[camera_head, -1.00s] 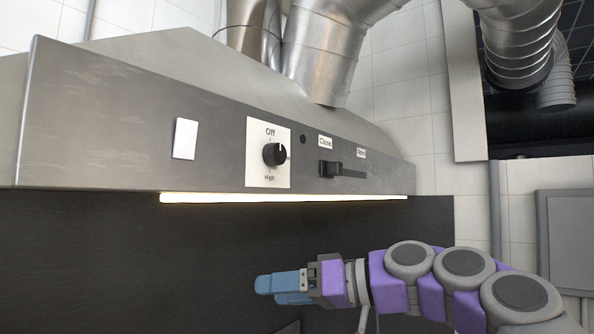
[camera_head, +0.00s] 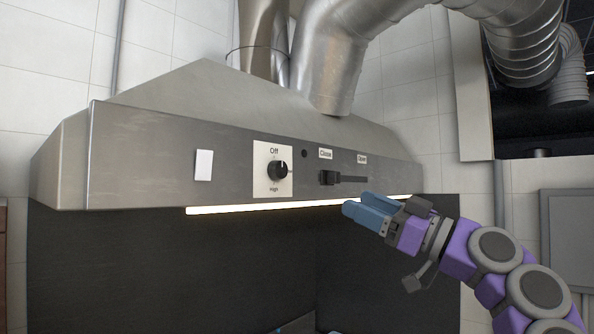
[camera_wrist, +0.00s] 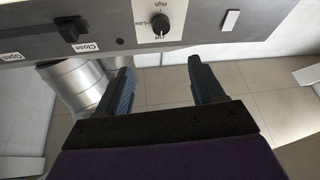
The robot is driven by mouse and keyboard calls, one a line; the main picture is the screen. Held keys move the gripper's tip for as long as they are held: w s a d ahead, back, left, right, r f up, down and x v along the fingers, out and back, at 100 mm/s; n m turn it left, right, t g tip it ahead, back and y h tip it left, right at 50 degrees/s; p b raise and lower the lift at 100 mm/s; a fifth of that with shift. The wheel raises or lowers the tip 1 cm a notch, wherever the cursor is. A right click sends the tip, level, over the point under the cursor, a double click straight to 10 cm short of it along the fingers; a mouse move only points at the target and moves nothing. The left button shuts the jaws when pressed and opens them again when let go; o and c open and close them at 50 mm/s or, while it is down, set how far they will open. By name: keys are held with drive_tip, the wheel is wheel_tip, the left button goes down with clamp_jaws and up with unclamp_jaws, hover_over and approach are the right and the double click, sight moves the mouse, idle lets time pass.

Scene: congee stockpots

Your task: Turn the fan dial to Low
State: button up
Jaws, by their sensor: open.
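The fan dial (camera_head: 278,170) is a round black knob on a white plate (camera_head: 261,185) on the hood's steel front. Its labels read Off at the top and High at the bottom. In the head view its white mark points up, towards Off. In the wrist view the dial (camera_wrist: 159,24) appears upside down, with Low readable beside it. My gripper (camera_head: 352,209) is open and empty, below and right of the dial, apart from it. In the wrist view its two blue fingers (camera_wrist: 162,80) are spread, with the dial beyond them.
A blank white plate (camera_head: 203,165) is on the left. A lit strip (camera_head: 290,206) runs under the hood edge (camera_head: 120,190). Ducts (camera_head: 335,60) rise above. The space before the panel looks free.

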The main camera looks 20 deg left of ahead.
sight(283, 171)
drive_tip(key=p+x, duration=0.6)
drive_tip(key=x, duration=1)
drive_tip(key=shift+w+a+r+p, duration=0.1)
drive_tip(key=shift+a+r+p, duration=0.05)
drive_tip(key=shift+a+p, duration=0.25)
drive_tip(key=shift+w+a, duration=0.1)
drive_tip(key=shift+a, duration=0.55)
drive_tip(key=shift+d, duration=0.1)
drive_tip(key=shift+c, duration=0.9)
drive_tip(key=c, duration=0.9)
drive_tip(key=shift+o, duration=0.2)
